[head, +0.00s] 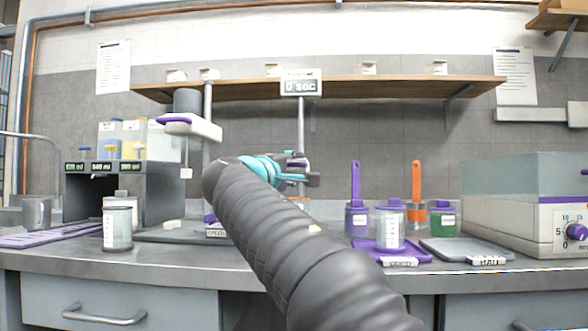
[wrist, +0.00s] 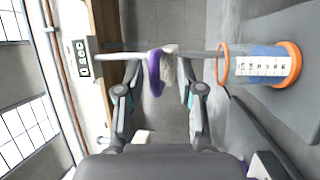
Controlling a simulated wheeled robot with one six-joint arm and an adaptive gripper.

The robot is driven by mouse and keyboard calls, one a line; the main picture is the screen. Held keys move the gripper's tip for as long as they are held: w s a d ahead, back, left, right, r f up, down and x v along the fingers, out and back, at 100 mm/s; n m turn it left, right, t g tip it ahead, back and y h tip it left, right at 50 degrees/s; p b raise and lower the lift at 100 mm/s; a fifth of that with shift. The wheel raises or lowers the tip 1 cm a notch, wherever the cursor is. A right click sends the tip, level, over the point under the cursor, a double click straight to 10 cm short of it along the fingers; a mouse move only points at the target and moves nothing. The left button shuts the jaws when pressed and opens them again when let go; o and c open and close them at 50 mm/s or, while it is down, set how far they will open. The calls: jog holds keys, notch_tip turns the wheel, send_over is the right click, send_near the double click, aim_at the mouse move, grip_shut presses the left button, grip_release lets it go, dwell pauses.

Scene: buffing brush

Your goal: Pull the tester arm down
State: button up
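In the wrist view, which is turned sideways, my gripper (wrist: 157,74) is open. A purple curved handle (wrist: 153,74) with a whitish body (wrist: 168,66) lies between its fingers, on a grey post; I take this for the tester arm. I cannot tell whether the fingers touch it. In the head view my gripper (head: 305,172) is in front of the post (head: 301,125) below the "0 SEC" display (head: 301,84), and hides the tester arm. The display also shows in the wrist view (wrist: 82,58). An orange-rimmed clear cylinder (wrist: 262,66) stands below the handle.
Left of my arm stands another post with a white, purple-edged arm (head: 192,126). A glass jar (head: 117,228) is at the front left. Purple (head: 357,220) and green (head: 443,222) pots, a beaker (head: 390,228) and a large tank (head: 520,200) are to the right. A wooden shelf (head: 400,90) runs behind.

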jog(key=v, duration=1.1)
jog(key=shift+s+a, duration=0.15)
jog(key=shift+s, duration=0.2)
jog(key=shift+f, duration=0.1)
dwell(0.9)
